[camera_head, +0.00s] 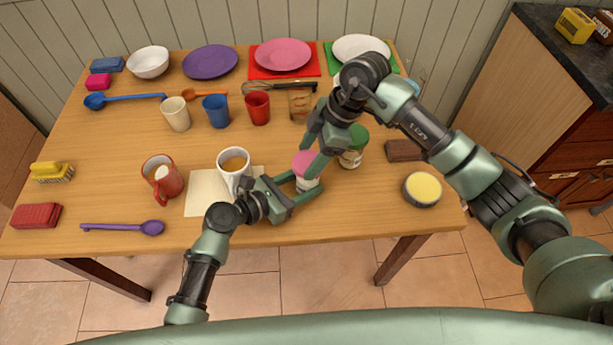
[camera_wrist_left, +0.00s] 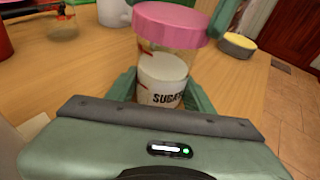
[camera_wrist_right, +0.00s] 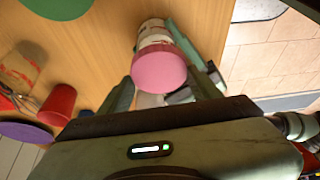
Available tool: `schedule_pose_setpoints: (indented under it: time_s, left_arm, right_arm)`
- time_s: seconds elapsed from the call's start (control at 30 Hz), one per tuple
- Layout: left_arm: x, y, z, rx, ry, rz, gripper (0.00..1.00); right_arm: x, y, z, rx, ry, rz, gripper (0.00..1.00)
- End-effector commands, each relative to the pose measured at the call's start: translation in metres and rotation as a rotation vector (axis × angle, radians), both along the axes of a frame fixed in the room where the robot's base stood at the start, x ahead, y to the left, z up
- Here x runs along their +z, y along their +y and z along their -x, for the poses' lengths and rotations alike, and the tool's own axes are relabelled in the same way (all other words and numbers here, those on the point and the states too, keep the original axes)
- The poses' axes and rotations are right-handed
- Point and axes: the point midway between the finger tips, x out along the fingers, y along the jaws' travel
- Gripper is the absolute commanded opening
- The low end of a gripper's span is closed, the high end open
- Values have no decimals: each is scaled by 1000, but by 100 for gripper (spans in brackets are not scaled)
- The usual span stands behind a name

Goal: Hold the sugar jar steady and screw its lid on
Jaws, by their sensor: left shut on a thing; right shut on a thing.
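The sugar jar (camera_head: 309,186) stands near the table's front edge, right of the middle, and looks upright. Its label and white contents show in the left wrist view (camera_wrist_left: 163,88). My left gripper (camera_head: 303,188) is shut on the jar's body from the front left. The pink lid (camera_head: 304,160) sits over the jar's mouth and looks about level in the left wrist view (camera_wrist_left: 170,25). My right gripper (camera_head: 310,158) reaches down from above and is shut on the lid, which also shows between its fingers in the right wrist view (camera_wrist_right: 158,70). How far the lid is threaded cannot be seen.
A green-lidded jar (camera_head: 352,147) stands close to the right gripper. A yellow-filled bowl (camera_head: 422,189) and a brown block (camera_head: 404,150) are to the right. Cups stand behind.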

Motion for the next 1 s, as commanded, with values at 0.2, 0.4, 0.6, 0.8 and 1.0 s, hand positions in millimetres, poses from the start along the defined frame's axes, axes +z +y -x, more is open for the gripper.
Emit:
schedule_pose_setpoints:
  time_s: [0.2, 0.4, 0.6, 0.8, 1.0]
  left_arm:
    - [-2, 5, -3, 14, 2, -3, 0]
    - [-2, 6, -3, 14, 2, -3, 0]
    - [-2, 6, -3, 15, 2, -3, 0]
    - [-2, 5, -3, 13, 2, -3, 0]
    - [-2, 5, -2, 12, 3, -3, 0]
  right_arm:
    - [-2, -1, 3, -258, 4, 4, 15]
    - [-1, -1, 2, -373, 5, 5, 15]
    - [-3, 1, 4, -640, 10, 0, 15]
    - [-1, -1, 1, -730, 4, 3, 14]
    - [-1, -4, -1, -738, -1, 8, 14]
